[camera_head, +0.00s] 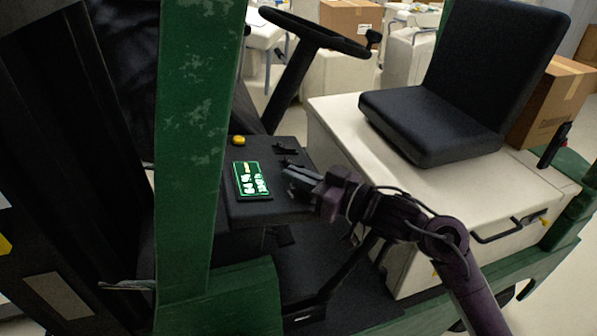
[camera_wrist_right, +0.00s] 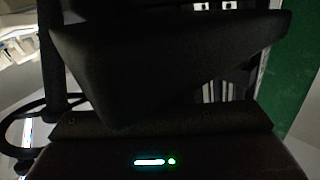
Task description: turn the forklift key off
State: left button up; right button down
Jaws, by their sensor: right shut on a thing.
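The forklift's dark dashboard console (camera_head: 275,209) carries a lit green display (camera_head: 252,180) and a yellow button (camera_head: 239,141). My right gripper (camera_head: 287,178) reaches in from the right, with its fingertips at the console top, just right of the display. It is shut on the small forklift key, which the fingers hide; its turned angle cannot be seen. In the right wrist view the dark underside and edge of the console (camera_wrist_right: 170,65) fill the middle, and the key does not show. My left gripper is not in view.
Small dark levers (camera_head: 286,149) stand on the console just behind my gripper. The steering wheel (camera_head: 315,30) rises behind it. A green post (camera_head: 198,130) stands close on the left. The black seat (camera_head: 440,110) sits on a white housing (camera_head: 345,135) to the right.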

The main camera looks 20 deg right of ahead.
jog(key=shift+n+g+y, duration=0.8)
jog(key=shift+n+y, duration=0.1)
jog(key=shift+n, duration=0.2)
jog(key=n+g+y, duration=0.1)
jog(key=g, duration=0.1)
jog(key=n+g+y+b, duration=0.1)
jog(key=n, duration=0.1)
jog(key=shift+s+a+g+y, duration=0.1)
jog(key=shift+s+g+y, duration=0.1)
jog(key=shift+g+y, duration=0.15)
jog(key=n+g+b, duration=0.1)
jog(key=g, duration=0.1)
jog(key=n+g+y+b, duration=0.1)
jog(key=n+g+b, duration=0.1)
jog(key=n+g+y+b, duration=0.1)
jog(key=g, duration=0.1)
jog(key=shift+s+a+f+n+b, duration=0.1)
jog(key=shift+s+a+n+b, duration=0.05)
jog(key=shift+s+n+b, duration=0.2)
jog(key=shift+s+n+g+b, duration=0.2)
jog(key=shift+n+g+b, duration=1)
jog(key=shift+g, duration=0.25)
jog(key=shift+r, duration=0.2)
jog(key=c, duration=1.6)
grip_release()
jog(key=shift+o, duration=0.2)
